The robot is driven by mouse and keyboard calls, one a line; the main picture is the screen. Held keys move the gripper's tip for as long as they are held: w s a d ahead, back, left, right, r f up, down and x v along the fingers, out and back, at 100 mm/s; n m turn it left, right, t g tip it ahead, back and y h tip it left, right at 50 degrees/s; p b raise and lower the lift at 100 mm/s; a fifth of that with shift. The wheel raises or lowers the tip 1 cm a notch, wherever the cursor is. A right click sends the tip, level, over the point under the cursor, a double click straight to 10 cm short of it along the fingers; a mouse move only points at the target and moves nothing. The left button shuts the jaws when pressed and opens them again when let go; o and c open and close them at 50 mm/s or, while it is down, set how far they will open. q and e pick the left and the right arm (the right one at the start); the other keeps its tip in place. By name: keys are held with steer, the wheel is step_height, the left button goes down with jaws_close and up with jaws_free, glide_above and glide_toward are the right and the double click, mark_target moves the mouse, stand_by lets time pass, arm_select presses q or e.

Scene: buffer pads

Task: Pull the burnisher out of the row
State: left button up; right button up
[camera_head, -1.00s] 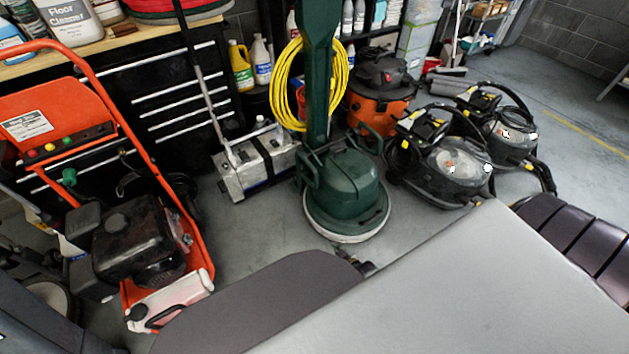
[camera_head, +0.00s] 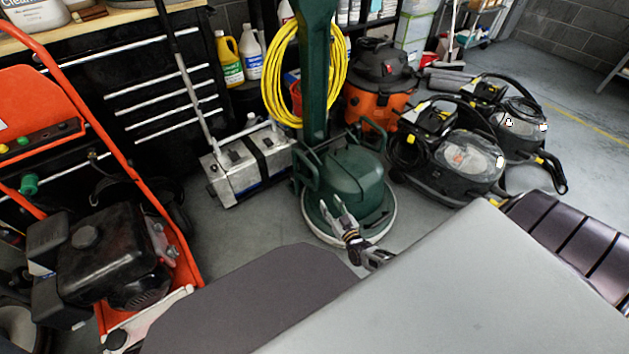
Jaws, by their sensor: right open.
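A green floor machine (camera_head: 345,177) with a round base and upright green handle stands in the middle of the row. A coiled yellow cord (camera_head: 273,82) hangs on its handle. A red-framed machine with a black engine (camera_head: 98,262) stands at the left, partly cut off. The picture does not settle which of these two is the burnisher. My right gripper (camera_head: 338,208) is open and empty, with its fingers in front of the green machine's base. I cannot tell whether it touches the base. My left gripper is not in view.
A grey box-shaped machine (camera_head: 245,162) stands just left of the green one. An orange and black vacuum (camera_head: 380,85) and two dark grey machines (camera_head: 452,160) stand to its right. Black drawers (camera_head: 150,100) are behind. Open floor shows at right (camera_head: 590,150).

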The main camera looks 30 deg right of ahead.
mark_target(318, 181)
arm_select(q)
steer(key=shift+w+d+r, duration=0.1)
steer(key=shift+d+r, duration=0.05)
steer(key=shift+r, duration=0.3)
arm_select(e)
steer(key=shift+w+d+r, duration=0.3)
steer(key=shift+w+d, duration=0.05)
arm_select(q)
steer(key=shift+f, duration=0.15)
arm_select(e)
steer(key=shift+w, duration=0.1)
